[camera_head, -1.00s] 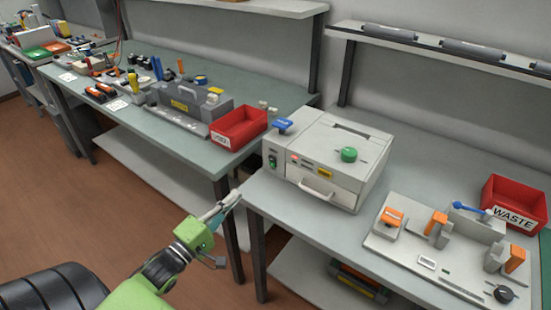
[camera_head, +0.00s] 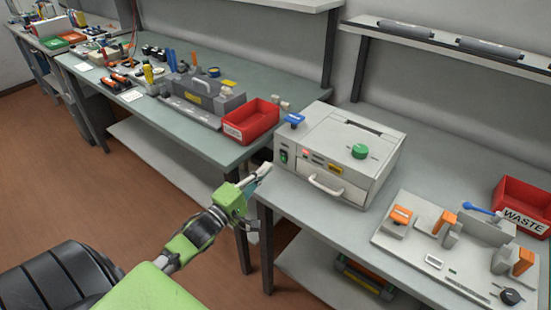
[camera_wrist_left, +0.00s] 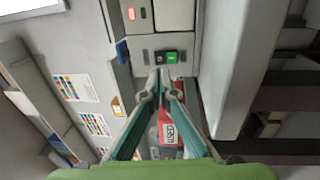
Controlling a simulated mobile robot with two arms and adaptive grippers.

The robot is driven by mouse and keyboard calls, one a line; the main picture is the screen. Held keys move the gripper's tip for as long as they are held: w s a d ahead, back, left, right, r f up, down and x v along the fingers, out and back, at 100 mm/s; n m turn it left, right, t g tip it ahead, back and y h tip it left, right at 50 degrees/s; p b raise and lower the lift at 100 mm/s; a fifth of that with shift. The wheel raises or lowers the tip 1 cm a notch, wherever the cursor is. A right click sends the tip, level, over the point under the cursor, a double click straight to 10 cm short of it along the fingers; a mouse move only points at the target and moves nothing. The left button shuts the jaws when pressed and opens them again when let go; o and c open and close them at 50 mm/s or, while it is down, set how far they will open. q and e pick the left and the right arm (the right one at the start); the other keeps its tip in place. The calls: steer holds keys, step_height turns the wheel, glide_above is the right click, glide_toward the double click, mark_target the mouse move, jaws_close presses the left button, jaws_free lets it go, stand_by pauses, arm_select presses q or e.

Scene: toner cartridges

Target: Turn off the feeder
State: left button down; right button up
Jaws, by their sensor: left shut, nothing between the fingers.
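The feeder (camera_head: 340,155) is a white box on the right bench, with a green knob on top and a handle on its front. Its rocker switch (camera_head: 284,156) is at the front left, and a red light (camera_head: 306,152) glows beside it. In the left wrist view the switch (camera_wrist_left: 166,56) shows a green half and a dark half, just beyond my fingertips. My left gripper (camera_head: 264,169) is shut and empty, close in front of the switch; a small gap seems to remain. My right gripper is not in view.
A blue-topped knob (camera_head: 294,119) stands at the feeder's top left corner. A red bin (camera_head: 251,121) is on the left bench. A fixture plate (camera_head: 440,262) and the red WASTE bin (camera_head: 524,205) are to the right.

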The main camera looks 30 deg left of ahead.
mark_target(282, 153)
arm_select(q)
steer(key=shift+w+d+r, duration=0.1)
steer(key=shift+w+r, duration=0.05)
steer(key=shift+w, duration=1.2)
steer(key=shift+w+d+r, duration=0.1)
steer(key=shift+w+r, duration=0.05)
steer(key=shift+w, duration=1.15)
steer(key=shift+r+p, duration=0.15)
steer(key=shift+p, duration=0.35)
steer(key=shift+w+r+g+p, duration=0.3)
steer(key=shift+r+p, duration=0.15)
steer(key=shift+p, duration=0.75)
steer(key=shift+s+f+b, duration=0.1)
steer(key=shift+f+b, duration=0.3)
steer(key=shift+b, duration=0.05)
